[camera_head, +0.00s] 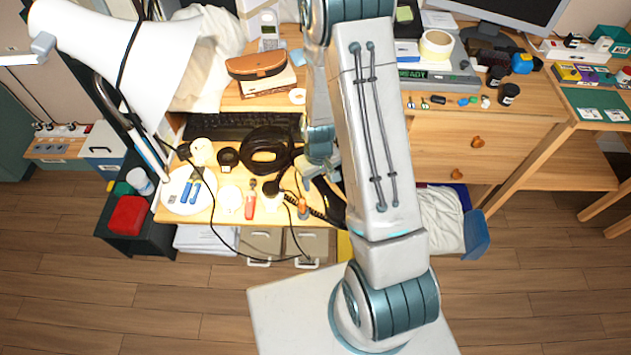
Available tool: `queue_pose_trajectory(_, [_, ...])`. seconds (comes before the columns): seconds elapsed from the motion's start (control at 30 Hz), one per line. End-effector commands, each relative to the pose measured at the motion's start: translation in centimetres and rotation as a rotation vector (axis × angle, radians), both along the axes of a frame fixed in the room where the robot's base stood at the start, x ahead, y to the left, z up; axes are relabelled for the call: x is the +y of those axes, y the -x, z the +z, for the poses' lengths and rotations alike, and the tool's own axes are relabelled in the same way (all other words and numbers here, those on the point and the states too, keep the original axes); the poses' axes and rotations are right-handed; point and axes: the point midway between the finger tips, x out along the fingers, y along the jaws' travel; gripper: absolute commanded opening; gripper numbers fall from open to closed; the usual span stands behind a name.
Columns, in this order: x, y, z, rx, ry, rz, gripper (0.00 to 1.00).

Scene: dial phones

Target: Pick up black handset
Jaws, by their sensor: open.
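A long black curved piece that looks like the black handset (329,203) lies at the front right of the lower desk shelf. A dark coiled cord (291,198) runs beside it. My arm link covers its right side, so its full outline is hidden. My gripper (321,178) points down over the shelf, just behind and above the black piece. The jaws are open, and nothing shows between them. I cannot tell the exact height gap, but the gripper and the black piece look apart.
A black looped object (265,150) and a keyboard (228,126) lie left of my gripper. A red-handled tool (250,202), blue tools on a white plate (172,194) and small round items crowd the shelf. A white lamp (125,52) overhangs at left. The upper desktop (440,112) edge is behind.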

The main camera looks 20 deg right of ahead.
Motion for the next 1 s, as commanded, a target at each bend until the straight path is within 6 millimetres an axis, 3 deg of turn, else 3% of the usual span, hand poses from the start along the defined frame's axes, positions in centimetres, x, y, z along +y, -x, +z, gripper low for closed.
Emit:
queue_pose_trajectory(0.07, [0.0, 0.0, 0.0, 0.0, 0.0, 0.0, 0.52])
queue_pose_trajectory(0.2, [0.0, 0.0, 0.0, 0.0, 0.0, 0.0, 0.13])
queue_pose_trajectory(0.27, [0.0, 0.0, 0.0, 0.0, 0.0, 0.0, 0.0])
queue_pose_trajectory(0.67, [0.0, -0.1, 1.0, -0.002, 0.001, 0.001, 0.0])
queue_pose_trajectory(1.0, [0.0, -0.1, 6.5, -0.005, 0.001, 0.002, 0.0])
